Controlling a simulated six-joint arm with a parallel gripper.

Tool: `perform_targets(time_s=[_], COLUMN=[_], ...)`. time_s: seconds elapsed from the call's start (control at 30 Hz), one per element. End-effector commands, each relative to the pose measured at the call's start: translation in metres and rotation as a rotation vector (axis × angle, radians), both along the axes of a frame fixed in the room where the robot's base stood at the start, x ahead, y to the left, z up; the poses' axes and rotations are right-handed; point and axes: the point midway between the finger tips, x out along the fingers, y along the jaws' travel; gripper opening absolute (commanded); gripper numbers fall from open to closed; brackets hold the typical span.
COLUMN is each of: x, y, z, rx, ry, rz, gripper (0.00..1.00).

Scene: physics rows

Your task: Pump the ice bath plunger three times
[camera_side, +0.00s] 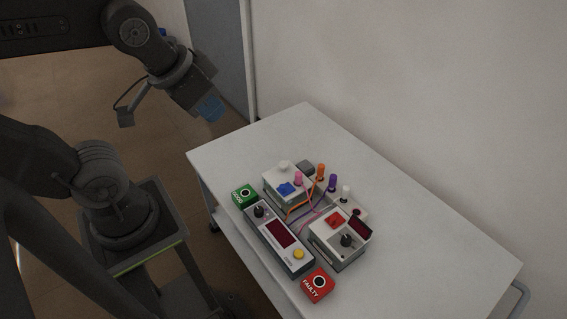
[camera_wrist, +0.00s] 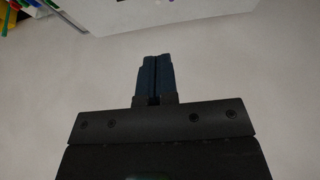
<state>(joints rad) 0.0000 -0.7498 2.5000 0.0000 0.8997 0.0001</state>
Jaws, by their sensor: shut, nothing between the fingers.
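My gripper (camera_side: 209,108) has blue fingers and hangs above and to the left of the table's far left corner, well apart from everything on it. In the wrist view its two fingers (camera_wrist: 152,78) are pressed together with nothing between them. I cannot tell for certain which thing is the ice bath plunger. A white box (camera_side: 273,201) with a blue switch carries a pale round knob (camera_side: 284,166) on top. A pink-topped handle (camera_side: 298,178), an orange one (camera_side: 320,171), a purple one (camera_side: 332,183) and a white one (camera_side: 346,192) stand to its right.
A long meter (camera_side: 265,232) with a dark red display lies in front. A box with a red switch (camera_side: 333,221) and black knob stands right of it. A green GOOD box (camera_side: 245,195) and a red FAULTY box (camera_side: 318,285) sit nearby. The right part of the table (camera_side: 440,245) is clear.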

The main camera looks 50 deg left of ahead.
Motion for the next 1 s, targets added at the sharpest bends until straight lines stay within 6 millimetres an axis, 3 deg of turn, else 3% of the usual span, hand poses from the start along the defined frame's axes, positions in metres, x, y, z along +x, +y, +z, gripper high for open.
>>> perform_targets(time_s=[0.17, 0.47, 0.77, 1.0], x=[0.015, 0.094, 0.174, 0.222], y=[0.005, 0.037, 0.077, 0.109], z=[-0.002, -0.024, -0.073, -0.130], rx=[0.024, 0.158, 0.296, 0.381], ry=[-0.006, -0.052, -0.100, -0.137], rz=[-0.005, -0.069, -0.180, -0.288], gripper=[0.00, 0.00, 0.00, 0.00])
